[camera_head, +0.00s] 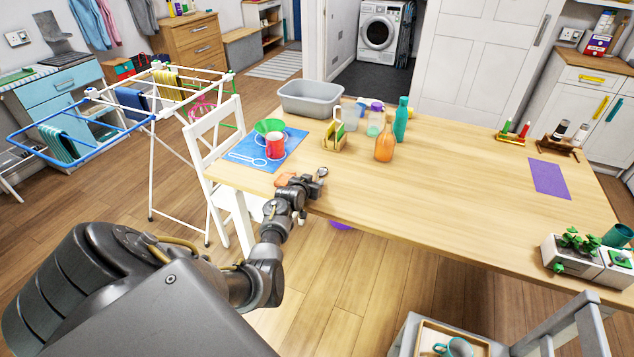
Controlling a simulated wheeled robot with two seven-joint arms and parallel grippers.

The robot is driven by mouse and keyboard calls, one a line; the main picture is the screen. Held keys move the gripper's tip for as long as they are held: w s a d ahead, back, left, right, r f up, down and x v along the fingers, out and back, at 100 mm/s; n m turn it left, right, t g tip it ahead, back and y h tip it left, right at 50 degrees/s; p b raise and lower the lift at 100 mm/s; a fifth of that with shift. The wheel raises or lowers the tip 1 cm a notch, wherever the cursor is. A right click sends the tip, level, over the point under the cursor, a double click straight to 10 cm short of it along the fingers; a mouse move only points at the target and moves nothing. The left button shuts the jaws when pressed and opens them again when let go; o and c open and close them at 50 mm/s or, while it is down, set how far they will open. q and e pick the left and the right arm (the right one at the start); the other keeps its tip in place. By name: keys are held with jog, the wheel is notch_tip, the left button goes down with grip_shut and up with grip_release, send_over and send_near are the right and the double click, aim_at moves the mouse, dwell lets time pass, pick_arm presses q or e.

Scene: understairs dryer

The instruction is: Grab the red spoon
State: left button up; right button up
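A small orange-red piece (284,180) shows at the table's near left edge, partly hidden by my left gripper; it may be the red spoon, but I cannot tell its full shape. My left gripper (318,180) is at that edge, just right of the piece. A small grey rounded shape shows at its tip. Its fingers are too small and dark to tell whether they are open or shut, or hold anything. My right gripper is not in view.
The wooden table (440,195) bears a blue mat (243,153) with a red cup (275,146) and green bowl (268,127). An orange bottle (385,143), a napkin holder (335,138) and a grey tub (310,98) stand beyond. A white chair (215,140) stands left. The table's middle is clear.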

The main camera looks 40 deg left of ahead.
pick_arm(q)
grip_shut()
dwell(0.5)
jog(key=shift+r, duration=0.45)
notch_tip(320, 180, up, 2)
jog(key=shift+r, duration=0.25)
jog(key=s+r, duration=0.2)
jog(key=s+d+r+p, duration=0.1)
jog(key=s+r, duration=0.1)
jog(key=r, duration=0.1)
jog(key=shift+s+d, duration=0.1)
jog(key=shift+d, duration=0.05)
jog(key=v, duration=1)
jog(key=shift+r, duration=0.45)
